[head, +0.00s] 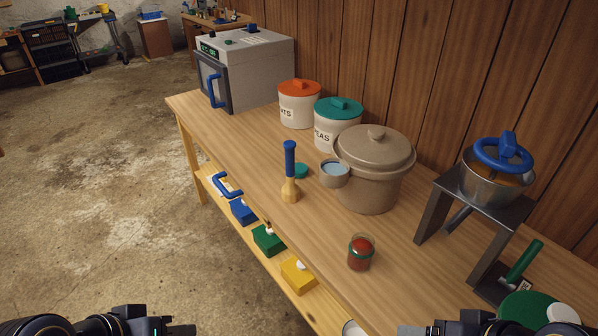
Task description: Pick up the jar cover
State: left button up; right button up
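A small teal disc (301,171), which looks like a jar cover, lies on the wooden table between the blue-handled wooden tool and a small grey cup of pale blue content. The tool and cup stand close to it. A glass jar (361,252) with red content and a green band near its rim stands nearer the table's front edge. My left gripper (168,328) is at the bottom left edge, over the floor and far from the disc. My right gripper (428,330) is at the bottom edge, right of centre. Both are cut off by the frame, so their fingers are unclear.
On the table (230,150) stand a large beige lidded pot (368,185), orange- and teal-lidded canisters (299,108), a grey oven (250,70) and a metal stand (485,200) holding a blue-handled pot. A lower shelf holds coloured blocks. Bare tabletop lies left of the tool.

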aim_at(301, 169)
jog(key=i+j+z, duration=0.1)
jog(key=i+j, duration=0.35)
jog(key=j, duration=0.15)
jog(key=i+j+z, duration=0.25)
jog(key=i+j, duration=0.15)
jog(key=j, duration=0.25)
jog(key=i+j+z, duration=0.1)
jog(key=i+j, duration=0.25)
jog(key=j, duration=0.35)
jog(key=i+j+z, duration=0.15)
jog(key=j, duration=0.2)
jog(key=i+j+z, duration=0.1)
jog(key=j, duration=0.25)
jog(key=i, duration=0.1)
